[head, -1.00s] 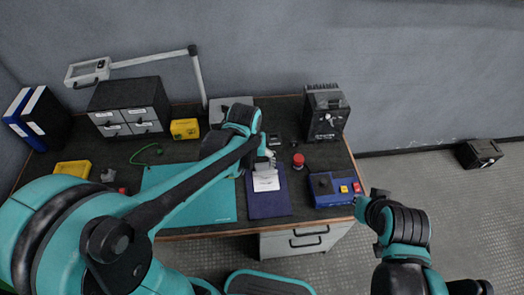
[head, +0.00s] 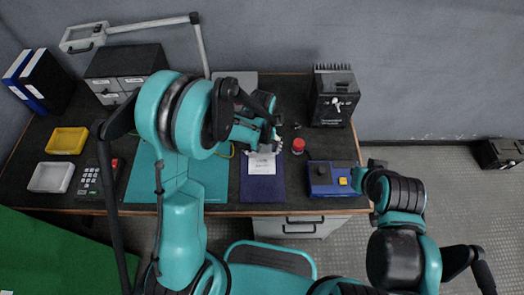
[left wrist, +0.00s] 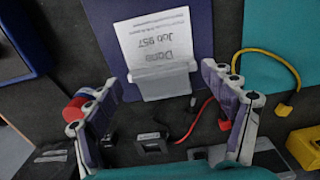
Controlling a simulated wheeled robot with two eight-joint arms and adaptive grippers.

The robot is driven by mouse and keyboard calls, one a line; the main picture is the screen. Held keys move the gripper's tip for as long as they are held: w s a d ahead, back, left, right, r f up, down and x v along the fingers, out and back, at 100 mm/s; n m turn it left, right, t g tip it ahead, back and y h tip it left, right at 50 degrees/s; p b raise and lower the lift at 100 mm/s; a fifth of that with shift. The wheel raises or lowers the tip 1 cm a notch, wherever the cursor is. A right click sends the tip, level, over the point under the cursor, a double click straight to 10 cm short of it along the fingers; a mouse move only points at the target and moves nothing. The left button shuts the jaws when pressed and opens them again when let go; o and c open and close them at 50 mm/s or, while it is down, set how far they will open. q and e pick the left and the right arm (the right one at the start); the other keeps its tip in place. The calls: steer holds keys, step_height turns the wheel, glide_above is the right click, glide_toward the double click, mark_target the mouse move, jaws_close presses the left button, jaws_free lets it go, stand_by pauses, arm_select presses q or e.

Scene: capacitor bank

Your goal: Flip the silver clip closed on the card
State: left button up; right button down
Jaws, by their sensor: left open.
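A white card (head: 262,167) printed "Done Job 957" lies on a dark blue board (head: 262,194). In the left wrist view, the card (left wrist: 155,40) shows upside down, with the silver clip (left wrist: 167,84) across its edge nearest my gripper. I cannot tell how far the clip's flap is tilted. My left gripper (left wrist: 163,80) is open and empty, its two fingers on either side of the clip and apart from it. In the head view, my left gripper (head: 266,144) hides most of the clip. My right gripper (head: 372,168) is at the right of the desk; its jaws are unclear.
A red button (head: 298,145) stands right of the board, and a blue control box (head: 328,180) is further right. A teal mat (head: 205,180) lies to the left. In the left wrist view, a red cable (left wrist: 196,122) and small dark parts (left wrist: 152,142) lie near the fingers.

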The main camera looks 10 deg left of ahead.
arm_select(q)
steer(key=shift+f, duration=0.15)
steer(key=c, duration=1.2)
steer(key=shift+o, duration=0.2)
steer(key=shift+s+d+f+t+b, duration=0.1)
steer(key=shift+s+f+t+b, duration=0.25)
steer(key=shift+t+b, duration=0.3)
steer(key=shift+s+d+f+t+b, duration=0.15)
steer(key=shift+f+t+b, duration=0.25)
steer(key=shift+t+b, duration=0.2)
steer(key=shift+s+a+t+y+b, duration=0.1)
steer(key=shift+t+y+b, duration=0.2)
steer(key=shift+t+y, duration=0.15)
steer(key=shift+r, duration=0.1)
steer(key=o, duration=1.2)
steer(key=shift+c, duration=0.2)
